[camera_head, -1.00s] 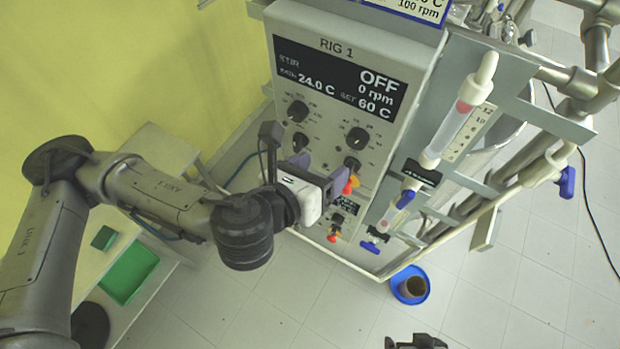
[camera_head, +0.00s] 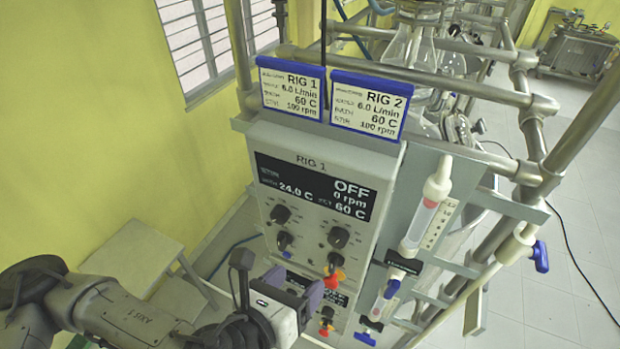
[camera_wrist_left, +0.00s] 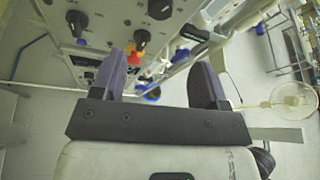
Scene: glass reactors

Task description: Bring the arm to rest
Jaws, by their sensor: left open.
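My left gripper (camera_head: 293,288) is open and empty in front of the lower part of the RIG 1 control panel (camera_head: 308,228) in the head view. Its two purple-grey fingers also show in the left wrist view (camera_wrist_left: 160,80), spread apart with nothing between them. An orange-red knob (camera_head: 334,280) on the panel is just right of the fingers in the head view. In the left wrist view an orange knob (camera_wrist_left: 135,56) shows beyond the left finger. My right gripper is out of view.
The panel display (camera_head: 312,187) reads OFF, 0 rpm, 24.0 C, set 60 C. Two cards, RIG 1 (camera_head: 291,89) and RIG 2 (camera_head: 369,105), hang above. A flowmeter (camera_head: 424,215) and pipes stand right of the panel. A pale bench (camera_head: 133,258) stands at left; open floor lies at right.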

